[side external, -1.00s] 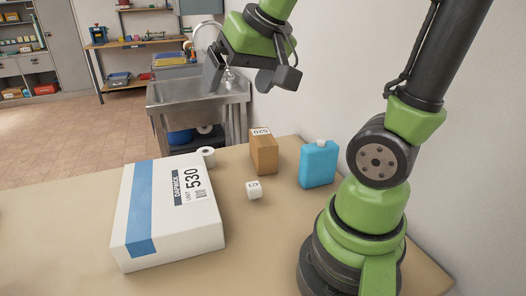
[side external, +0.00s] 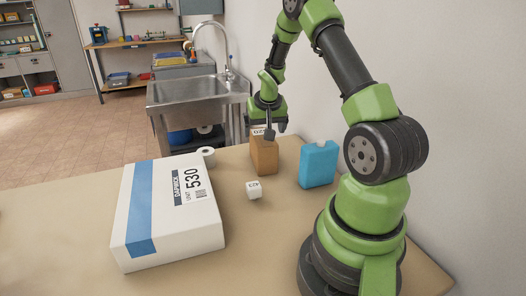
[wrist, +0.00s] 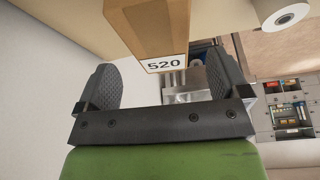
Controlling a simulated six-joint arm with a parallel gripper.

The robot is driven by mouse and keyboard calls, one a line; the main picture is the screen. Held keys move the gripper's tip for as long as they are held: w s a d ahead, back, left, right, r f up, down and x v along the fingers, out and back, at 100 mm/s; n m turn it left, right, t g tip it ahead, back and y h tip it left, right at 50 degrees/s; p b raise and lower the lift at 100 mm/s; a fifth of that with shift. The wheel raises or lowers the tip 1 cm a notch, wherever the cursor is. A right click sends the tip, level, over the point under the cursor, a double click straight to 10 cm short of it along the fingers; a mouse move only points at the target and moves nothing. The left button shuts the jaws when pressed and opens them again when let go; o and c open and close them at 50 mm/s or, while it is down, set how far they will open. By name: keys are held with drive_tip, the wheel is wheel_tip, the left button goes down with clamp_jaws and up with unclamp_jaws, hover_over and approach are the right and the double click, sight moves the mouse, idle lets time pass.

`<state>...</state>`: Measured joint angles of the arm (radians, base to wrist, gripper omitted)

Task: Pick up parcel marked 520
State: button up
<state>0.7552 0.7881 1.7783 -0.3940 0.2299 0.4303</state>
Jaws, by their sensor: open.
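The parcel marked 520 is a brown upright box (side external: 264,156) near the back edge of the table, with a white label on top. In the wrist view the parcel (wrist: 150,30) shows its 520 label facing me, just beyond and between the fingers. My gripper (side external: 262,134) is at the top of the parcel in the side view, pointing down. In the wrist view my gripper (wrist: 168,85) has its fingers wide apart with nothing held between them. I cannot tell whether a finger touches the parcel.
A blue bottle-like container (side external: 318,164) stands close to the parcel's right. A small white cube (side external: 254,190) lies in front. A large white box marked 530 (side external: 172,225) lies to the left, with a white roll (side external: 207,156) behind it. A metal sink (side external: 190,95) stands beyond the table.

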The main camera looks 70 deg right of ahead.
drive_tip(key=shift+x, duration=2.85)
drive_tip(key=shift+s+a+f, duration=0.1)
drive_tip(key=shift+f, duration=0.2)
drive_tip(key=c, duration=1.2)
drive_tip(key=shift+r, duration=0.15)
